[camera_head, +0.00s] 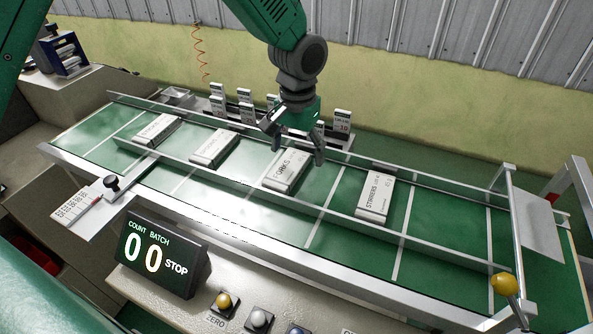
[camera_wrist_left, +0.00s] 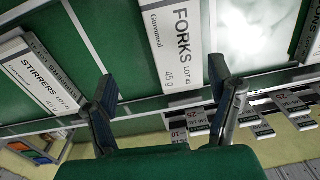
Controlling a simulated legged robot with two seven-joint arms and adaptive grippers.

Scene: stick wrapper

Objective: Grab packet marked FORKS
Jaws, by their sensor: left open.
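The white packet marked FORKS (camera_head: 286,169) lies on the green conveyor belt between two metal guide rails. It also shows in the left wrist view (camera_wrist_left: 178,45), with its printed face up. My left gripper (camera_head: 292,142) is open and empty, above the far end of this packet and apart from it. In the left wrist view its two fingers (camera_wrist_left: 165,100) spread on either side of the packet's lower end. My right gripper does not clearly show.
A packet marked STIRRERS (camera_head: 375,194) lies to the right on the belt; two more packets (camera_head: 214,147) (camera_head: 157,129) lie to the left. Numbered cards (camera_head: 245,105) stand behind the far rail. A counter display (camera_head: 160,254) and buttons are in front.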

